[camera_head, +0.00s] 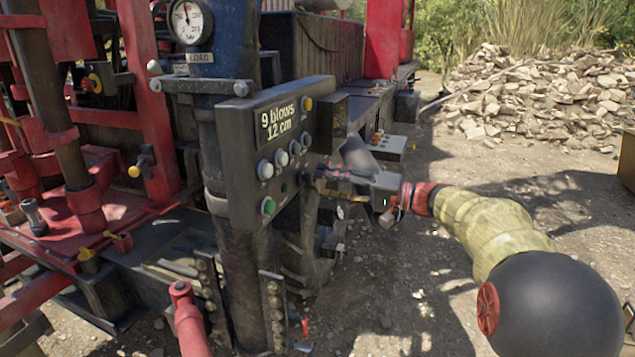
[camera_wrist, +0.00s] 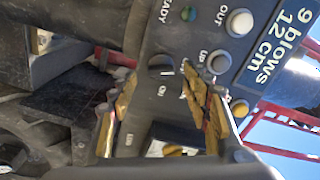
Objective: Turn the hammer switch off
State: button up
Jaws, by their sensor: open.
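A dark control panel (camera_head: 245,150) on the rig carries a display reading "9 blows 12 cm" and several buttons. In the wrist view the panel (camera_wrist: 205,55) appears turned on its side. A black knob (camera_wrist: 160,66), which may be the hammer switch, sits on it with lettering close by; its setting is unclear. My gripper (camera_head: 313,179) is open at the panel's lower right. In the wrist view its yellowish fingers (camera_wrist: 157,88) are spread either side of the knob's line, with nothing held. Whether they touch the panel cannot be told.
White buttons (camera_head: 265,170) and a green button (camera_head: 268,206) are close left of the gripper. A grey box with buttons (camera_head: 388,146) stands behind it. Red rig framing (camera_head: 150,100) fills the left. Open gravel (camera_head: 420,290) lies below my arm.

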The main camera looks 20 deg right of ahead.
jog(key=v, duration=0.8)
jog(key=shift+s+d, duration=0.25)
